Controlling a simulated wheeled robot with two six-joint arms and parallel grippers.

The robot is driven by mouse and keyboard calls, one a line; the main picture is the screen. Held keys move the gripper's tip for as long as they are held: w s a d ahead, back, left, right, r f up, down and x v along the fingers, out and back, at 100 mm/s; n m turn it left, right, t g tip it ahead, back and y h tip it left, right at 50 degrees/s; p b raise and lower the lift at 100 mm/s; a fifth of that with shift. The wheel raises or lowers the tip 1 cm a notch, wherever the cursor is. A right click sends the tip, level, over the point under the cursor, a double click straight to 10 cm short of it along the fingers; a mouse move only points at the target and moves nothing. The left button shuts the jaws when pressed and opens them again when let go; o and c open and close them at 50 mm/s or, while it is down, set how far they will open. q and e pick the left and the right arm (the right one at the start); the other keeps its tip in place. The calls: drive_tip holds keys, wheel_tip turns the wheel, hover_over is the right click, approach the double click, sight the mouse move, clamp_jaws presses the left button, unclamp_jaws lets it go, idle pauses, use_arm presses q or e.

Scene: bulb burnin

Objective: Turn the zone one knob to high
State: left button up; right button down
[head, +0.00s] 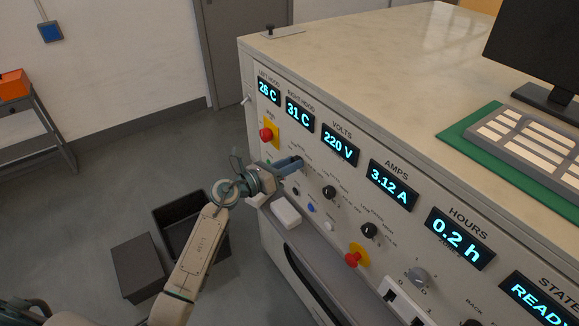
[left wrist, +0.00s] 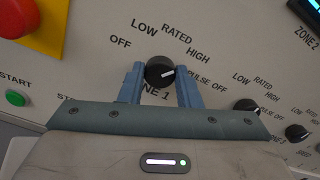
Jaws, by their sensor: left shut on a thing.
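The zone one knob (left wrist: 160,72) is a round black knob with a white pointer mark. OFF, LOW, RATED, HIGH and PULSE are printed around it. The white mark points right and slightly up, roughly toward HIGH. My left gripper (left wrist: 160,82) has its two blue-grey fingers on either side of the knob and is shut on it. In the head view my left gripper (head: 293,163) reaches the panel below the volts display, and its fingers mostly hide the knob there. My right gripper is not in view.
The zone two knob (left wrist: 247,106) sits to the right, also black. A red emergency button (left wrist: 30,22) on yellow and a green start button (left wrist: 15,98) are to the left. A white box (head: 286,212) sits below my gripper. Dark bins (head: 139,268) stand on the floor.

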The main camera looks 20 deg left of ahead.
use_arm(q)
drive_tip(key=shift+f, duration=0.15)
drive_tip(key=o, duration=1)
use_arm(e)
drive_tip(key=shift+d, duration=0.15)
use_arm(q)
drive_tip(key=shift+s, duration=0.1)
drive_tip(key=b+v, duration=0.2)
drive_tip(key=v, duration=0.8)
drive_tip(key=shift+s+a+b, duration=0.3)
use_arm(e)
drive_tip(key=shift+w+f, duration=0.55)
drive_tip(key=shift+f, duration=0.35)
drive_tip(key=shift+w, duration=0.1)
